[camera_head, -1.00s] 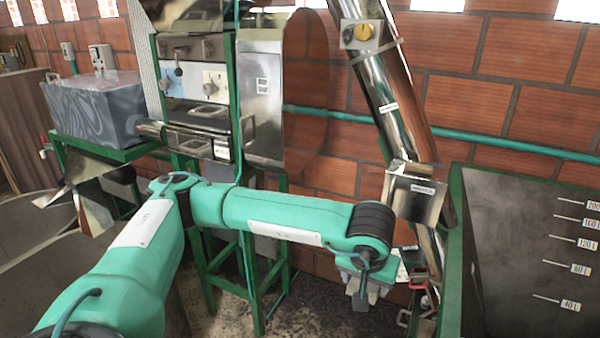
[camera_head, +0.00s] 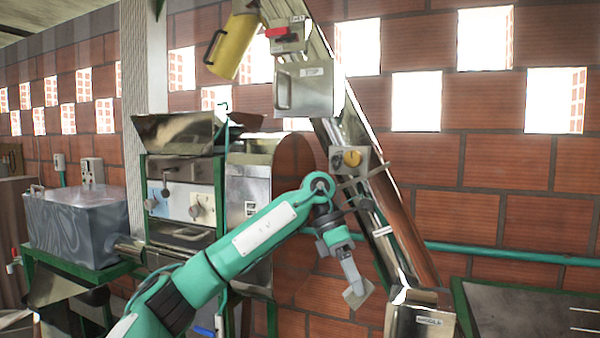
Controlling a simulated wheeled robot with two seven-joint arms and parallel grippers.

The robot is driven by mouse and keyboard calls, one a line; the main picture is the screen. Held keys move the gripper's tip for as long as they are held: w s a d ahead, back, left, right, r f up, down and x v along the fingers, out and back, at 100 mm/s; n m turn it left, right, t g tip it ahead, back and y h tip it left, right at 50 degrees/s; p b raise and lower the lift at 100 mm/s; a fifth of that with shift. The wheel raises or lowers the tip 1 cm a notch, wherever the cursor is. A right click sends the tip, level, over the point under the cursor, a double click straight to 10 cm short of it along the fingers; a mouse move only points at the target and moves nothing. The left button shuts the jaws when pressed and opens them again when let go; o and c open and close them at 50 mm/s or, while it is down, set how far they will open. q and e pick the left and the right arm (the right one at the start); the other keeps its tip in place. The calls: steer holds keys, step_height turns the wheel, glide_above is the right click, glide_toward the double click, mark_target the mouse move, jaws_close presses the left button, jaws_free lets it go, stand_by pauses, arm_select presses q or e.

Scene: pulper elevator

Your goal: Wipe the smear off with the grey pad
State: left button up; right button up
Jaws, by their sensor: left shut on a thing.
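My left arm reaches in from the lower left, and my left gripper (camera_head: 352,280) hangs to the left of the slanted metal elevator tube (camera_head: 385,215). It is shut on the grey pad (camera_head: 358,293), a small, flat, pale piece held tilted at the fingertips. The pad shows in front of the brick wall, apart from the tube in the picture; its depth is hard to tell. I cannot make out a smear on any surface. My right gripper is not in view.
A yellow round knob (camera_head: 352,158) sits on a bracket on the tube. A metal box (camera_head: 420,312) is at the tube's lower end. A dark tank (camera_head: 530,310) stands at the lower right. A pulper machine (camera_head: 185,200) stands behind my arm. A green pipe (camera_head: 510,254) runs along the wall.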

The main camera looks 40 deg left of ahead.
arm_select(q)
steer(key=s+a+r+n+t+y, duration=0.1)
steer(key=a+r+n+t+y, duration=0.1)
steer(key=a+r+n+t, duration=0.45)
steer(key=s+a+r+n+t+y, duration=0.1)
steer(key=r+n+t+y, duration=0.3)
steer(key=r, duration=0.5)
steer(key=a+r+n+t+y, duration=0.1)
steer(key=a+r+n+t, duration=0.3)
steer(key=r+n, duration=0.3)
steer(key=shift+m, duration=0.25)
steer(key=shift+w+a+p, duration=0.5)
steer(key=shift+w+p, duration=0.4)
steer(key=shift+w, duration=1.1)
steer(key=shift+w+a+p, duration=0.45)
steer(key=shift+w+p, duration=0.5)
steer(key=shift+w, duration=1)
steer(key=shift+w+a+p, duration=0.5)
steer(key=shift+w+p, duration=0.4)
steer(key=shift+w, duration=1.2)
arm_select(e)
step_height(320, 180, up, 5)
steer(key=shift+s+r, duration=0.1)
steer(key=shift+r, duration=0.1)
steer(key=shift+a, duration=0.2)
arm_select(q)
steer(key=shift+w+a, duration=0.15)
steer(key=shift+w, duration=0.15)
